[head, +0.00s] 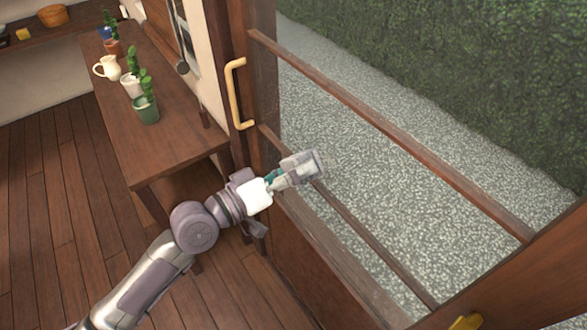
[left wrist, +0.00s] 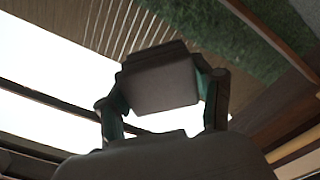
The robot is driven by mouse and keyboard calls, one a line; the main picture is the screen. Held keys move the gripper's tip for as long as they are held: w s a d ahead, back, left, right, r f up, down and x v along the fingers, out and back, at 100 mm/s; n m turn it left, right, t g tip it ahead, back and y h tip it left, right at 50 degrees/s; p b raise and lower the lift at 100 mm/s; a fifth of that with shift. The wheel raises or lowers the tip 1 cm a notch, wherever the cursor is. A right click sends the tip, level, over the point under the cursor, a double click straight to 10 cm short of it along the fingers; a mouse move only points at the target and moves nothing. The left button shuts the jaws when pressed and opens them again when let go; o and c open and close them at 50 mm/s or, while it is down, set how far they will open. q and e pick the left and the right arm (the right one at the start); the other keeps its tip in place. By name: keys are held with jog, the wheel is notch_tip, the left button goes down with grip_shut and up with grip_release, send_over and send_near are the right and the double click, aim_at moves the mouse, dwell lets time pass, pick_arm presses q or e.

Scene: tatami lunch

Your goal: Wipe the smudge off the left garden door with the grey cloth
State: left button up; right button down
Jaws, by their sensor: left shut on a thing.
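The garden door (head: 390,135) is a brown wooden frame with glass panes and cross rails, filling the right of the head view. A pale wooden handle (head: 235,95) is on its left stile. My left gripper (head: 287,177) is at the glass, just right of and below this handle. It is shut on the grey cloth (head: 308,164), a folded pad that also shows between the fingers in the left wrist view (left wrist: 160,85). The cloth is at or close to the pane; I cannot tell if it touches. I can make out no smudge. My right gripper is out of view.
A long wooden table (head: 170,140) stands left of the door with a cream jug (head: 107,68), potted cacti and a green pot (head: 147,110). A yellow handle (head: 467,322) shows at the bottom right. The plank floor (head: 50,200) at left is clear.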

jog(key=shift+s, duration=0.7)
pick_arm(q)
jog(key=shift+w+d, duration=0.25)
jog(key=shift+d, duration=0.1)
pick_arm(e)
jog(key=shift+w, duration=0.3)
pick_arm(q)
jog(key=shift+w+d, duration=0.35)
jog(key=shift+d, duration=0.1)
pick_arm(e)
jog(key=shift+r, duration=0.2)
pick_arm(q)
jog(key=shift+s+d+r+p, duration=0.15)
jog(key=shift+s+d+p, duration=0.35)
jog(key=shift+s+p, duration=0.35)
jog(key=shift+s+d+p, duration=0.6)
jog(key=shift+s+p, duration=0.1)
jog(key=shift+s, duration=0.15)
jog(key=shift+w+d, duration=0.1)
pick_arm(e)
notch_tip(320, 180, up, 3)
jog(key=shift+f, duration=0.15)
